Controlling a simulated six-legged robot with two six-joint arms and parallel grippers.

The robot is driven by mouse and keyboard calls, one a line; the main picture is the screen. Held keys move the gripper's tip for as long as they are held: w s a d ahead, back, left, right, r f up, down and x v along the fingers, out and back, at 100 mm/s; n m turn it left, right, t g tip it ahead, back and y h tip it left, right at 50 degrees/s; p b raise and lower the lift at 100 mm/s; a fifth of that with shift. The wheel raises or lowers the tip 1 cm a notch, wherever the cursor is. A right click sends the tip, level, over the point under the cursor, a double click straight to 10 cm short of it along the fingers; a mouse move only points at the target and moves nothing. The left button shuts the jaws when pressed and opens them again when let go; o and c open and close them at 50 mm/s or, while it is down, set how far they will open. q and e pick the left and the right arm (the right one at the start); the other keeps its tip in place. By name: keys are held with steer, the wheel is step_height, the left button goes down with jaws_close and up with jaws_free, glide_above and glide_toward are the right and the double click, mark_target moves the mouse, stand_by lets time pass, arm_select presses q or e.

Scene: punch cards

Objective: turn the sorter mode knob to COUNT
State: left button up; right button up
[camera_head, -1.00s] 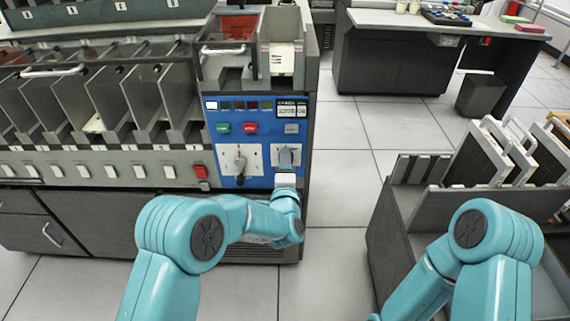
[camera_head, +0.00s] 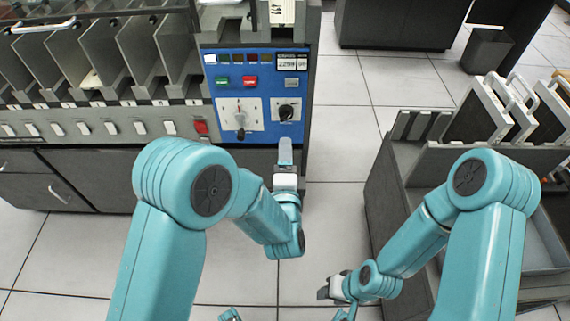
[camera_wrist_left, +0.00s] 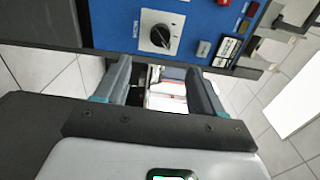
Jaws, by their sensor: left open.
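A round black knob (camera_head: 287,112) with a light pointer mark sits on a white plate at the right of the blue sorter panel (camera_head: 262,80). It also shows in the left wrist view (camera_wrist_left: 161,36); its plate lettering is too small to read. A second control, a knob with a black lower end (camera_head: 240,118), is on the white plate to its left. My left gripper (camera_head: 285,153) is open and empty, just below and in front of the black knob, apart from it. Its fingers (camera_wrist_left: 160,78) frame the wrist view. My right gripper (camera_head: 334,287) is low at centre, its jaws unclear.
Green (camera_head: 222,83) and red (camera_head: 249,81) buttons and a small display (camera_head: 289,62) are above the knobs. Card bins (camera_head: 130,50) line the left. A grey cart (camera_head: 397,170) with panels stands at the right. Clear tiled floor lies between.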

arm_select(q)
steer(key=shift+s, duration=1.5)
